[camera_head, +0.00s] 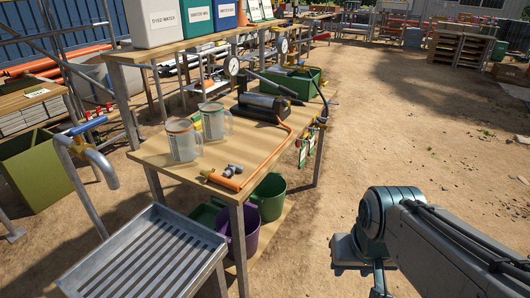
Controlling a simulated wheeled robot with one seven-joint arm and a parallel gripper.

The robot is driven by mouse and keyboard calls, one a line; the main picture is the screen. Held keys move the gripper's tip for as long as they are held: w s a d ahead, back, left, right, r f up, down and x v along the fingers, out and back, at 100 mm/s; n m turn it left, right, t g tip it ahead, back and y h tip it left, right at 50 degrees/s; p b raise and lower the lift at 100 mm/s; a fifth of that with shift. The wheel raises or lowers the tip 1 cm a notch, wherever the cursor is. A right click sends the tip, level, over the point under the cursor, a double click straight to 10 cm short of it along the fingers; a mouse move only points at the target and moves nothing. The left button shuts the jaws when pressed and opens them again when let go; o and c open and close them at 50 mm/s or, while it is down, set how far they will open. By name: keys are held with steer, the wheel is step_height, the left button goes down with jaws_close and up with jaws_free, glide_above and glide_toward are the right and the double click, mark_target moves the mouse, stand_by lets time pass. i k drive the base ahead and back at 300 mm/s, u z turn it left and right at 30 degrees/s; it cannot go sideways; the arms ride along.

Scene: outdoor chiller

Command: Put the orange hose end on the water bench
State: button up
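The wooden bench (165,158) stands left of centre, with clear jugs and a black pump on top. An orange hose (276,147) runs from the pump along the right edge of this bench. Its orange end (222,180) lies on the bench top near the front corner. A small grey metal fitting (233,170) is beside the end. My arm comes in from the lower right, over bare ground and apart from the bench and hose. Its end part (362,262) points down near the bottom edge. No fingertips can be made out, and I see nothing held.
Two clear jugs (183,139) stand on the bench, with the black pump (264,107) and a green bin (290,82) behind. A slatted metal tray (150,255) and a blue-handled tap (90,140) are at front left. Buckets (244,232) sit below. Open dirt lies right.

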mark_target(233, 158)
steer(key=z, duration=0.15)
steer(key=i, duration=0.75)
steer(key=u, duration=0.8)
steer(key=i, duration=0.75)
steer(key=u, duration=0.9)
